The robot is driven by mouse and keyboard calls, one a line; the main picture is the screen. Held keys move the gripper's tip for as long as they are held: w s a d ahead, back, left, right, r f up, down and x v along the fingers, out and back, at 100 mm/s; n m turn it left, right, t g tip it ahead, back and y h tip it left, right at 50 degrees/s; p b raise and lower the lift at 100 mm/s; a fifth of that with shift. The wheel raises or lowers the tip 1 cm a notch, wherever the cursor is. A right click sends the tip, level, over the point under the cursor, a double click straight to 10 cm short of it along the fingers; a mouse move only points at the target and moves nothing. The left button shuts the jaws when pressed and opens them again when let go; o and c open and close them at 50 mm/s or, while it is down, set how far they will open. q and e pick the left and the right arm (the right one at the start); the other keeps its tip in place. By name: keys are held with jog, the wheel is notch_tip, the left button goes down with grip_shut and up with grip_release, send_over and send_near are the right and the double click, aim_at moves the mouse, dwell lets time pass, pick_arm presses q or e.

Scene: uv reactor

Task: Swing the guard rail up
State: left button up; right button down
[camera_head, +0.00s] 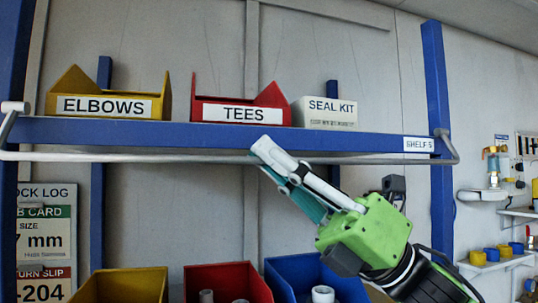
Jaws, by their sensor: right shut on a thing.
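The guard rail (130,157) is a thin grey bar running along the front of the blue shelf (330,138), a little below the shelf's front edge in the picture. Its bent ends rise to pivots at the left (13,107) and right (441,133) of the shelf. My right gripper (261,158), on a green wrist, reaches up from the lower right. It is shut on the guard rail near the middle of its length. Its fingers hide a short stretch of the rail. My left gripper is not in view.
A yellow ELBOWS bin (80,89), a red TEES bin (240,97) and a white SEAL KIT box (325,113) stand on the shelf. Yellow (121,284), red (225,275) and blue (300,272) bins sit below. Blue posts flank the shelf.

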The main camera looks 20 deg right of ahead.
jog(key=s+r+m+t+h+p, duration=0.35)
jog(key=r+m+h+p, duration=0.35)
jog(key=m+h+p, duration=0.8)
jog(key=w+r+m+g+b, duration=0.2)
jog(key=w+r+m+g, duration=0.3)
jog(key=w+m+g, duration=0.2)
jog(key=shift+m+g+h, duration=0.4)
jog(key=shift+m+g, duration=1)
jog(key=shift+g, duration=0.45)
jog(key=c, duration=2.2)
grip_release()
